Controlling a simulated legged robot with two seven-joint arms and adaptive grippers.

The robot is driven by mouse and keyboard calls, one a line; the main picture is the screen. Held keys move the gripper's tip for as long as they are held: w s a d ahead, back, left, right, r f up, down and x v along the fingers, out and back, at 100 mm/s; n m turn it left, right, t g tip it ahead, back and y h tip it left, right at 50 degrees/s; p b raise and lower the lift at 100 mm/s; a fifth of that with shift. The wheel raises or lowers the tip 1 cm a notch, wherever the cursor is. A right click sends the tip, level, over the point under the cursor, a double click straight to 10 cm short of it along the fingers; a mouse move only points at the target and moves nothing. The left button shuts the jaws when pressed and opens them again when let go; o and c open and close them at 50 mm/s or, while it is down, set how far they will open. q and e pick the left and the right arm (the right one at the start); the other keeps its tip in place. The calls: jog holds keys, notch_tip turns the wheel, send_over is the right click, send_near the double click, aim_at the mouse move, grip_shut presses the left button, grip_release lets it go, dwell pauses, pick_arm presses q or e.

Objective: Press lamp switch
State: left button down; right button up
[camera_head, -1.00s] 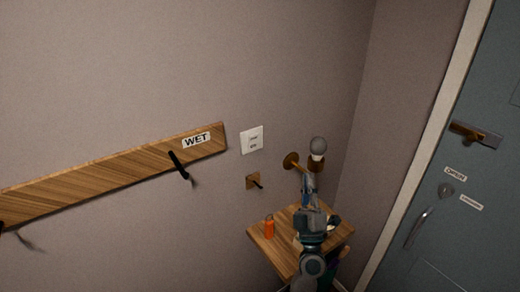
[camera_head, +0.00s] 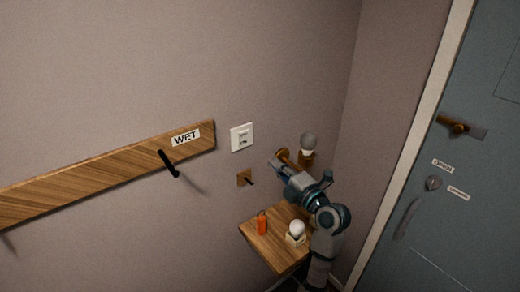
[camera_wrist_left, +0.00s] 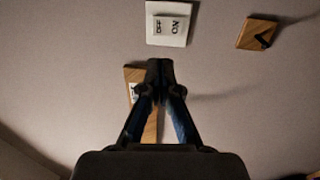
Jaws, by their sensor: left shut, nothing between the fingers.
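The lamp switch (camera_head: 242,137) is a white wall plate right of the WET board. In the left wrist view the switch (camera_wrist_left: 169,22) shows at the top with OFF and ON markings. My left gripper (camera_head: 274,163) is below and right of the plate in the head view, pointing up and left toward the wall. Its fingers (camera_wrist_left: 160,68) are together and empty, and appear apart from the plate. The wall lamp (camera_head: 308,145), with a grey bulb on a brass mount, is just above and behind my gripper. My right gripper is not in view.
A small wooden hook (camera_head: 244,178) sits below the switch. The wooden WET board (camera_head: 100,178) carries black pegs. A wooden shelf (camera_head: 265,245) holds an orange bottle (camera_head: 262,223) and a white bulb (camera_head: 297,228). A blue-grey door (camera_head: 440,235) stands right.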

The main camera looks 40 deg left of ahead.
aim_at(244, 135)
pick_arm(q)
jog(key=p+x, duration=0.1)
jog(key=x, duration=1.1)
jog(key=shift+a+r+p, duration=0.1)
jog(key=shift+a+p, duration=0.15)
jog(key=shift+p, duration=0.15)
jog(key=shift+w+a, duration=0.2)
jog(key=shift+a, duration=0.45)
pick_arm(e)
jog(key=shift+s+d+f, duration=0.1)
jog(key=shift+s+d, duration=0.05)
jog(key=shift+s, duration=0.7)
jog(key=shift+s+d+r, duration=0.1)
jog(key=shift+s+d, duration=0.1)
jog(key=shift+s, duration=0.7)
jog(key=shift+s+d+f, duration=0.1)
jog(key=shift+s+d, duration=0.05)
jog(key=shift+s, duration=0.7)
pick_arm(q)
jog(key=shift+a+r+p, duration=0.15)
jog(key=shift+r+p, duration=0.15)
jog(key=shift+p, duration=0.45)
jog(key=shift+f, duration=0.1)
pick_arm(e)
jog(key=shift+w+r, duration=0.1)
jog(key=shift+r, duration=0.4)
pick_arm(q)
jog(key=shift+w, duration=0.1)
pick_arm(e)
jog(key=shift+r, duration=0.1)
